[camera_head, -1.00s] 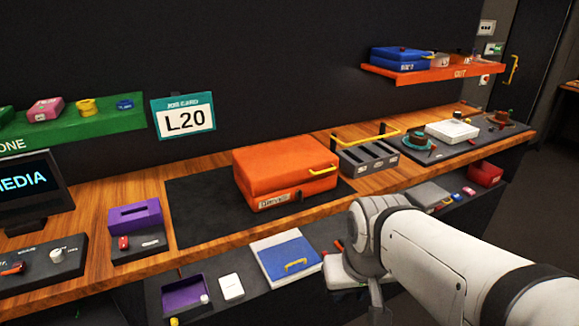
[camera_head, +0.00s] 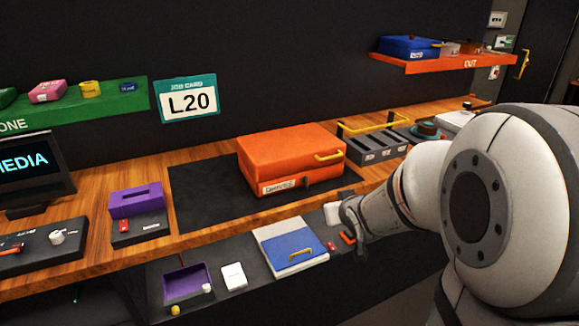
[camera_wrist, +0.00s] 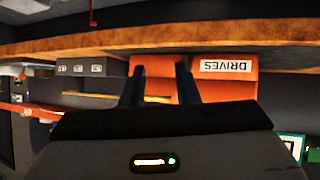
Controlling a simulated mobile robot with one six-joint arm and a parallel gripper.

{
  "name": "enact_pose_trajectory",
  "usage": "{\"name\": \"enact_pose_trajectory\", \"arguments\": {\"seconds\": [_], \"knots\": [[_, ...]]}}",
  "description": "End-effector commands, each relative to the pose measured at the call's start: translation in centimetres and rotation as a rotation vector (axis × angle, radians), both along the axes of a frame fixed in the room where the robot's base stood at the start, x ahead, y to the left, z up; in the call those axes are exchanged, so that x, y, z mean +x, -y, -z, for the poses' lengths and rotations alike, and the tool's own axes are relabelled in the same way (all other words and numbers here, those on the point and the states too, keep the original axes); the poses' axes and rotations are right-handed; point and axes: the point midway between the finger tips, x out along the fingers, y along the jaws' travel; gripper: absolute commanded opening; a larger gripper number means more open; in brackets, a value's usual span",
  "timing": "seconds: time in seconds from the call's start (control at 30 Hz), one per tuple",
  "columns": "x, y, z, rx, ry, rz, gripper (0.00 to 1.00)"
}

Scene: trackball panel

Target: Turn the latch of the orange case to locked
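The orange case (camera_head: 290,150) lies closed on a dark mat on the bench. Its front has a white label (camera_head: 279,185), and a yellow handle (camera_head: 328,156) shows at its right end. A small dark fitting (camera_head: 305,187), perhaps the latch, is on the front right of the label; its setting is too small to read. My gripper (camera_head: 346,197) is in front of the case, to the right and lower. In the wrist view, which is upside down, my gripper (camera_wrist: 161,72) is open with two dark fingers apart. The orange case (camera_wrist: 226,90) shows behind and between them, with its DRIVES label.
A dark slotted rack (camera_head: 375,148) with a yellow bar stands right of the case. A purple box (camera_head: 137,202) is to the left. The lower shelf holds a blue and white case (camera_head: 290,246) and a purple tray (camera_head: 187,281). The mat's left part is clear.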

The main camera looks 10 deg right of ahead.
Motion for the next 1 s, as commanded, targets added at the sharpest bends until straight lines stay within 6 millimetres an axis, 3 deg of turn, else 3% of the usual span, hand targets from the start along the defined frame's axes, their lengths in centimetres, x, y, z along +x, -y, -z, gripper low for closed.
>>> {"name": "enact_pose_trajectory", "arguments": {"seconds": [0.03,0.2,0.4,0.67,1.0], "knots": [[1.6,0.1,1.5,0.012,0.063,-0.024,0.28],[5.5,-0.6,2.9,0.078,0.296,-0.138,0.28],[6.8,-1.7,3.7,0.173,0.482,-0.244,0.28],[7.8,-2.4,3.5,0.221,0.559,-0.289,0.28],[12.7,-4.0,3.4,0.220,0.560,-0.288,0.28]]}}
